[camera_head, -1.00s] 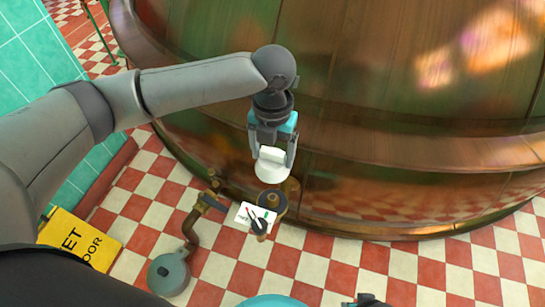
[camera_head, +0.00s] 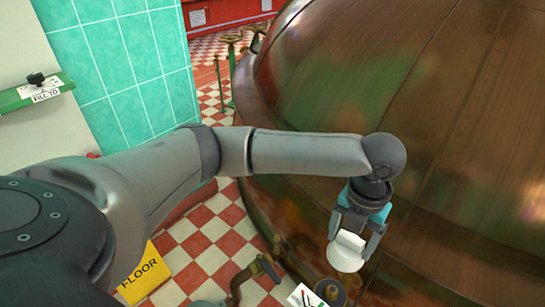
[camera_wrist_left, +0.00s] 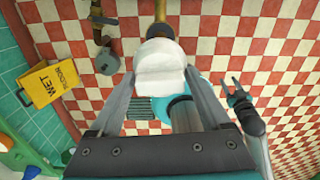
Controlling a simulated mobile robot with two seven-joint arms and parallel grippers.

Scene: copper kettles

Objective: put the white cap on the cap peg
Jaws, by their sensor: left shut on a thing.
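My left gripper (camera_head: 351,240) is shut on the white cap (camera_head: 346,254) and holds it in the air in front of the copper kettle. In the left wrist view the cap (camera_wrist_left: 160,68) sits between the two fingers, with brass pipework behind it. My right gripper (camera_wrist_left: 233,92) shows at the right of the left wrist view, its fingers apart and empty. I cannot make out a thing that is surely the cap peg. A green ledge (camera_head: 12,101) on the left wall carries a black knob (camera_head: 36,79) and a small label.
The large copper kettle (camera_head: 400,110) fills the right side. A brass pipe (camera_head: 258,268) and a white card (camera_head: 306,296) are below the gripper. A yellow floor sign (camera_head: 146,276) stands at lower left. A teal tiled wall (camera_head: 120,70) rises beside the ledge.

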